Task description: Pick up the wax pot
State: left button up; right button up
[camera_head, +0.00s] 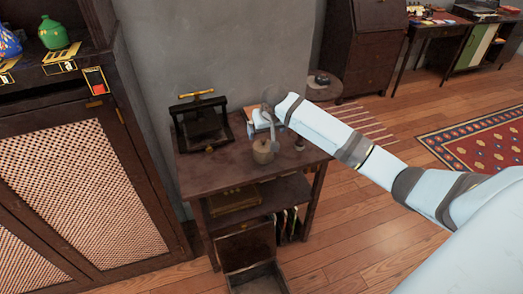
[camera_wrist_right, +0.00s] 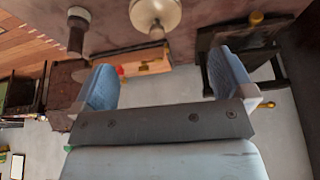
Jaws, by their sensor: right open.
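A small round tan-brass pot, which looks like the wax pot (camera_head: 263,154), stands near the front edge of the dark wooden table (camera_head: 215,172). It also shows at the top of the right wrist view (camera_wrist_right: 156,14), with a narrow knob or handle. My right gripper (camera_head: 268,122) is over the table, just behind and above the pot in the head view. In the right wrist view its two blue-grey fingers (camera_wrist_right: 163,68) are wide apart, with nothing held between them. The pot is beyond the fingertips. My left gripper is not in view.
A dark press with a brass handle (camera_head: 200,122) stands left on the table. A small dark stamp-like object (camera_head: 299,144) is right of the pot. A wooden box (camera_wrist_right: 132,62) lies behind the pot. A lattice cabinet (camera_head: 80,190) stands at left; an open box (camera_head: 250,262) is below.

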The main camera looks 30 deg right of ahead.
aim_at(264, 145)
jog(key=x, duration=0.8)
jog(key=shift+s+d+b, duration=0.1)
jog(key=shift+d+b, duration=0.05)
jog(key=shift+b, duration=0.25)
jog(key=shift+f, duration=0.35)
jog(key=x, duration=0.4)
jog(key=shift+d+r+b, duration=0.1)
jog(key=shift+d+b, duration=0.1)
jog(key=shift+b, duration=0.2)
jog(key=shift+w+d+f, duration=0.1)
jog(key=shift+w+f, duration=0.2)
jog(key=shift+f, duration=0.1)
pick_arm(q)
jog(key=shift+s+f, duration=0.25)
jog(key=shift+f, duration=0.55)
pick_arm(e)
jog(key=c, duration=1)
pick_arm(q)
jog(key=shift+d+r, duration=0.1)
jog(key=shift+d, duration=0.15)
